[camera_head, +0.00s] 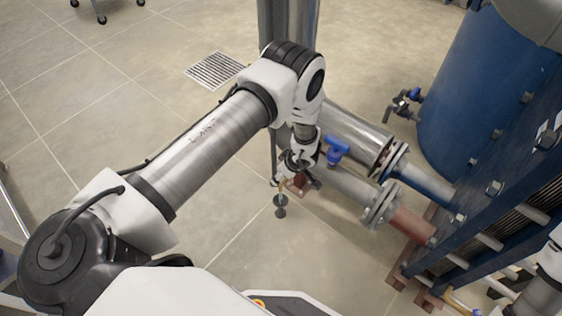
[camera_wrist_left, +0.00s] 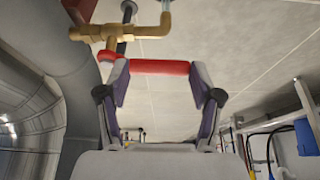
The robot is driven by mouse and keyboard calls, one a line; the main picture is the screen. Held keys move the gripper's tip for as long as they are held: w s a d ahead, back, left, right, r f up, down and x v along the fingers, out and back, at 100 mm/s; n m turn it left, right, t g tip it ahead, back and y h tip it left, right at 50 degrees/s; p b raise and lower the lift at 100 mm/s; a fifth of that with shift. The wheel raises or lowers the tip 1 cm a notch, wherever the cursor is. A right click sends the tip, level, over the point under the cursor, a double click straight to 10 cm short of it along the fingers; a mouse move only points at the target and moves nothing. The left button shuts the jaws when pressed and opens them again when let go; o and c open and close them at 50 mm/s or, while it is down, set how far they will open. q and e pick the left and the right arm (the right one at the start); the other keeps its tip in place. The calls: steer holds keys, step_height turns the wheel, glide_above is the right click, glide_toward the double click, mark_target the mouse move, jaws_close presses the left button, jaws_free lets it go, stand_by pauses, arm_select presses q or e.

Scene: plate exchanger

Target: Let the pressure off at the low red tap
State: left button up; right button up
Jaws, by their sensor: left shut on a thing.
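The low red tap has a brass body (camera_wrist_left: 130,32) and a red lever (camera_wrist_left: 160,67), both clear in the left wrist view. The lever lies crosswise between the two fingers of my left gripper (camera_wrist_left: 163,76), which is shut on it. In the head view my left gripper (camera_head: 300,160) points down by the lower steel pipe. There my own wrist hides most of the tap, and a bit of brass outlet (camera_head: 282,186) shows beside it. My right gripper is not in view.
A blue-handled valve (camera_head: 336,151) stands close to the right of my left wrist. Flanged steel pipes (camera_head: 350,192) run to the blue plate exchanger (camera_head: 500,180). A small dark funnel (camera_head: 280,204) is below the outlet. The tiled floor at left holds a drain grate (camera_head: 214,70).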

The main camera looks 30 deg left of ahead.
arm_select(q)
steer(key=shift+d+n, duration=0.15)
steer(key=shift+n, duration=0.15)
steer(key=o, duration=1.7)
steer(key=v, duration=1.2)
